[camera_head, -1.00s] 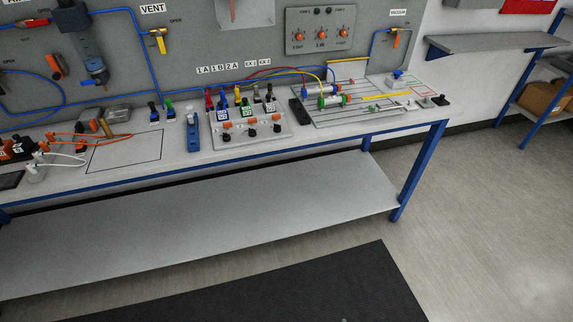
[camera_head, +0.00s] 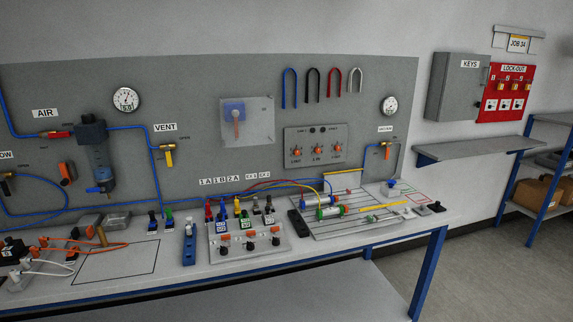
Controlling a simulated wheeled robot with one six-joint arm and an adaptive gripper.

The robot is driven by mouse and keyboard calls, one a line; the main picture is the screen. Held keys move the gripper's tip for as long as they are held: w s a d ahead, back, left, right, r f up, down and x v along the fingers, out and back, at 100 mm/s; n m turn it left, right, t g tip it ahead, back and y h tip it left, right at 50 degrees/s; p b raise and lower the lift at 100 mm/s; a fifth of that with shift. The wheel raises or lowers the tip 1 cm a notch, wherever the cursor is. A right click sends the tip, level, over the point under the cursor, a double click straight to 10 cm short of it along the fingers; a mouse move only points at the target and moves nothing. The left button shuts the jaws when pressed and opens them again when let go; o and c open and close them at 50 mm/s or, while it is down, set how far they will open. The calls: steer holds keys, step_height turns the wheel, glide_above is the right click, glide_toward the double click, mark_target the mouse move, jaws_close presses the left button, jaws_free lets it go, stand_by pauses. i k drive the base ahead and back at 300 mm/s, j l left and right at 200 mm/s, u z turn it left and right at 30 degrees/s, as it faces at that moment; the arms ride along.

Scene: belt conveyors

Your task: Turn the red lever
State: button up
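Several red or orange-red handles show, and I cannot tell for sure which one is the red lever. A red handle (camera_head: 59,134) lies flat along the blue air line under the AIR label (camera_head: 45,113), at the left of the grey back panel. A small red upright piece (camera_head: 209,209) stands in the row of coloured pieces on the bench under the 1A label. An orange handle (camera_head: 67,172) is mounted tilted on the panel below the AIR line. Another orange-red handle (camera_head: 236,122) sits behind a clear cover. My gripper is not in view.
The bench (camera_head: 150,262) runs along the panel, crowded with hoses, cylinders and a white block of orange connectors (camera_head: 248,243). A yellow VENT handle (camera_head: 168,156) hangs down. A grey wall shelf (camera_head: 475,150) is at right. Open floor (camera_head: 475,265) shows at lower right.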

mark_target(45, 136)
steer(key=u, duration=1.25)
